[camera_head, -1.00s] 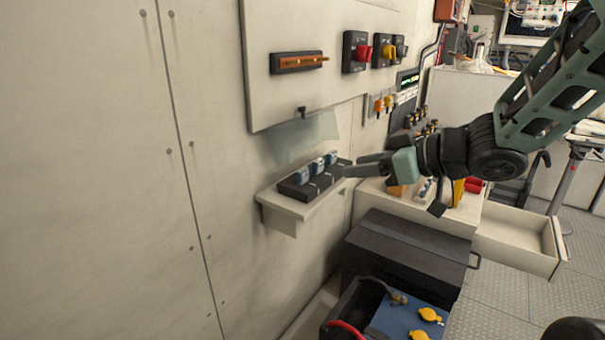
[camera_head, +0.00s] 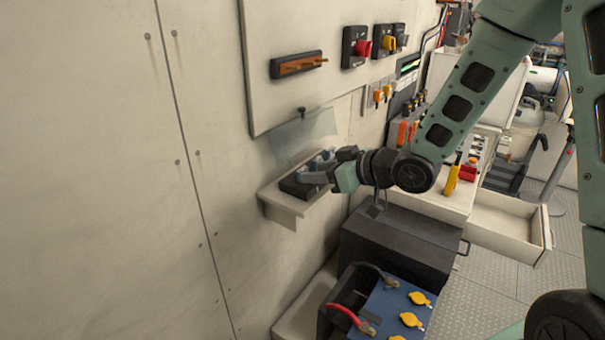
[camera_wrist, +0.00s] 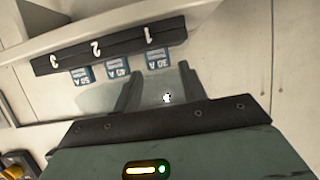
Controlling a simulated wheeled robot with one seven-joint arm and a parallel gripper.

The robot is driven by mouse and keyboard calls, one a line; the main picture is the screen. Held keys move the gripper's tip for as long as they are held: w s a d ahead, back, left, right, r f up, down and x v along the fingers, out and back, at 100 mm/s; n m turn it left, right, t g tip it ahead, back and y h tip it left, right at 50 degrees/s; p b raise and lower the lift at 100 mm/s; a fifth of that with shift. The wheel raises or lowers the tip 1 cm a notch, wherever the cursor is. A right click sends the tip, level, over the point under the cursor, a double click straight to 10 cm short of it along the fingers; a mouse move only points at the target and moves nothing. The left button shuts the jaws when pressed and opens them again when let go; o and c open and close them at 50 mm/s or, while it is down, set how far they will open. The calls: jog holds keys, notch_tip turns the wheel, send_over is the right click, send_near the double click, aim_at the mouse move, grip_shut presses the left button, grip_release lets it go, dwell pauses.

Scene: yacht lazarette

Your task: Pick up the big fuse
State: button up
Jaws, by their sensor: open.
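Three blue fuses stand in a black holder numbered 1, 2 and 3 (camera_wrist: 108,45) on a small wall shelf (camera_head: 283,211). In the wrist view they are a fuse at slot 1 (camera_wrist: 158,59), one at slot 2 (camera_wrist: 117,68) and one at slot 3 (camera_wrist: 82,76). Their ratings are too small to read surely, and I cannot tell which is the big one. My gripper (camera_head: 322,171) is at the holder and partly hides the fuses in the head view. In the wrist view my gripper (camera_wrist: 159,72) is open, its fingertips spread to either side of the slot 1 fuse. Nothing is held.
A clear flap (camera_head: 303,135) hangs from the wall panel above the shelf. An orange bar on a black base (camera_head: 298,64) and a red switch (camera_head: 361,47) are on that panel. A dark box (camera_head: 400,245) and an open drawer (camera_head: 505,225) are below right.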

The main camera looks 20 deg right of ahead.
aim_at(302, 169)
jog(key=p+x, duration=0.1)
jog(key=x, duration=0.3)
jog(key=shift+w+a+r+p, duration=0.1)
jog(key=shift+w+r+p, duration=0.15)
jog(key=shift+r+p, duration=0.15)
jog(key=shift+w+a+f, duration=0.2)
jog(key=shift+w+f, duration=0.05)
jog(key=shift+w, duration=0.05)
jog(key=c, duration=0.7)
